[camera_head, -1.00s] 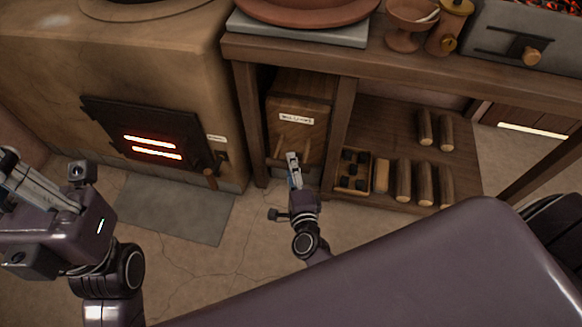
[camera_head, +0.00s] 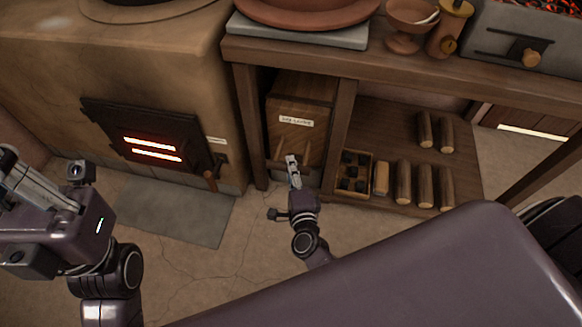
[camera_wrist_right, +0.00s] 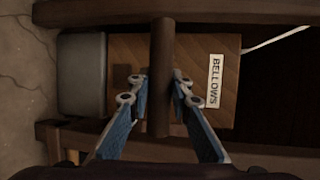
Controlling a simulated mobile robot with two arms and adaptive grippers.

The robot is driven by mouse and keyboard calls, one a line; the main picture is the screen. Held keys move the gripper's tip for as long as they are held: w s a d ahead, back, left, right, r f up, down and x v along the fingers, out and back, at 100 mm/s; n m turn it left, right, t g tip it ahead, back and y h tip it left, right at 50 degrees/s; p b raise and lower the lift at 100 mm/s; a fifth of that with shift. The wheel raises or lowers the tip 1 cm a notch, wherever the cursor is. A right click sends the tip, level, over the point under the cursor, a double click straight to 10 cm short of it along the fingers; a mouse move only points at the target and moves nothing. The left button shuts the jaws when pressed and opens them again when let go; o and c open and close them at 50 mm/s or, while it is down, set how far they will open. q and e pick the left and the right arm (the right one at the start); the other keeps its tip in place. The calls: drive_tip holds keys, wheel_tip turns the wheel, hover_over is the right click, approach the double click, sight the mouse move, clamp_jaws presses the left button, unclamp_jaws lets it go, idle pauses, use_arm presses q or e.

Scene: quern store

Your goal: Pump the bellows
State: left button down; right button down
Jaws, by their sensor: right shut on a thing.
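The bellows (camera_head: 302,98) is a wooden box with a white label, standing under the table beside the stove. In the right wrist view the bellows (camera_wrist_right: 222,115) shows its label reading BELLOWS, with a dark round wooden handle (camera_wrist_right: 161,60) in front. My right gripper (camera_head: 291,160) is at the front of the bellows; in the wrist view its fingers (camera_wrist_right: 160,88) are on both sides of the handle and shut on it. My left gripper (camera_head: 35,185) is at the left edge, far from the bellows; its fingertips are not clear.
The stove (camera_head: 120,60) at left has a dark fire door (camera_head: 150,135) with glowing slots. Several logs (camera_head: 404,182) and a box of dark lumps (camera_head: 354,186) are on the shelf right of the bellows. A bowl (camera_head: 410,18) stands on the table (camera_head: 420,72). A grey slab (camera_head: 170,215) lies on the floor.

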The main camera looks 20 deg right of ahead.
drive_tip(key=w+d, duration=0.1)
drive_tip(key=w, duration=0.1)
drive_tip(key=w+d, duration=0.1)
drive_tip(key=w, duration=0.1)
drive_tip(key=shift+d, duration=0.35)
drive_tip(key=c, duration=1.7)
unclamp_jaws()
drive_tip(key=shift+c, duration=0.2)
drive_tip(key=shift+s, duration=0.15)
drive_tip(key=v, duration=1.1)
drive_tip(key=shift+s+a, duration=0.2)
drive_tip(key=shift+s, duration=0.15)
drive_tip(key=shift+r, duration=0.15)
